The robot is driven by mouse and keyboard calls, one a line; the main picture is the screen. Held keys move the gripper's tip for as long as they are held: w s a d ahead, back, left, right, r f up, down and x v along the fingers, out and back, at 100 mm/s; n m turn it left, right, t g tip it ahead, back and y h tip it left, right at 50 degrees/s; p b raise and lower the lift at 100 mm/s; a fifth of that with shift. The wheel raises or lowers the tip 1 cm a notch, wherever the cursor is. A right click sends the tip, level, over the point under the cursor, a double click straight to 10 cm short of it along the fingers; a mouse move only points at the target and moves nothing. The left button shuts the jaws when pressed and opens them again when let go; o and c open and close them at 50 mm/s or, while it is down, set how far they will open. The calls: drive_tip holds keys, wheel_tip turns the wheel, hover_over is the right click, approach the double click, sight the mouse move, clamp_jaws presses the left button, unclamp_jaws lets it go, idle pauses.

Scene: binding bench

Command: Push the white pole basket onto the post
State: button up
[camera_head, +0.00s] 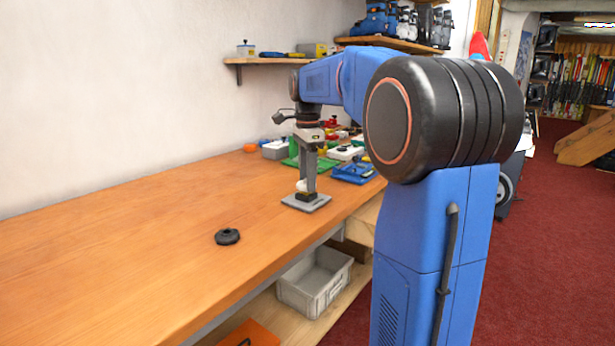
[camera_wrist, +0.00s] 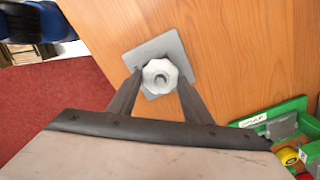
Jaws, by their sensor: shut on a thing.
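The white pole basket (camera_wrist: 151,72) is a small ring-like piece with a many-sided rim. In the wrist view it sits between my two fingertips, and my gripper (camera_wrist: 160,76) is shut on it. A darker grey round spot shows in its centre; I cannot tell whether this is the post's tip. A square grey base plate (camera_wrist: 176,45) lies on the bench below it. In the head view, a bit of the white basket (camera_head: 300,185) shows beside my gripper (camera_head: 307,189), above a black block (camera_head: 305,196) on the plate. The post itself is mostly hidden, so the basket's seating is unclear.
A black round piece (camera_head: 227,237) lies on the bench (camera_head: 130,265) at front left. Behind the plate are a blue tray (camera_head: 352,173), a green tray (camera_head: 322,163) and several small boxes. A grey bin (camera_head: 316,281) stands under the bench.

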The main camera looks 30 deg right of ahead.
drive_tip(key=shift+f, duration=0.5)
idle(0.6)
drive_tip(key=o, duration=1.4)
drive_tip(key=shift+r, duration=0.2)
wheel_tip(320, 180, up, 11)
drive_tip(key=shift+r, duration=0.1)
idle(0.6)
idle(0.4)
